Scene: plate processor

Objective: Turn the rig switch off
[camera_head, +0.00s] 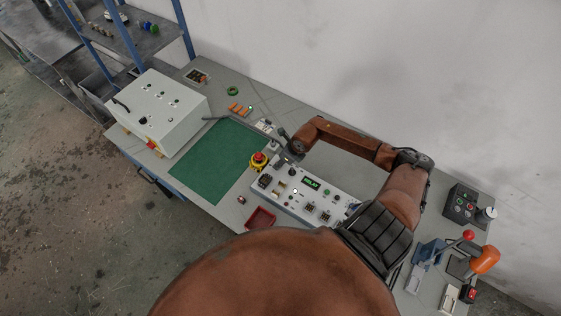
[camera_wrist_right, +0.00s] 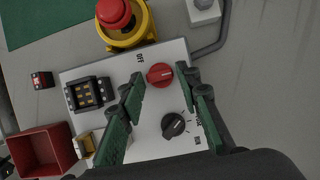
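A red rotary knob (camera_wrist_right: 160,75) sits on the white control panel (camera_wrist_right: 85,72), with the word OFF printed beside it. A black rotary knob (camera_wrist_right: 174,125) sits lower on the same panel. My right gripper (camera_wrist_right: 165,80) is open, with its green-padded fingers on either side of the red knob. Whether a finger touches the knob cannot be told. In the head view, my right gripper (camera_head: 284,157) is over the far left part of the panel (camera_head: 318,202) and hides the knobs. My left gripper is not in view.
A red emergency stop on a yellow base (camera_head: 259,161) stands beside the panel. A red tray (camera_head: 260,218) lies in front, and a green mat (camera_head: 215,162) lies left. A white switch box (camera_head: 158,112) stands farther left. An orange-handled device (camera_head: 485,260) stands right.

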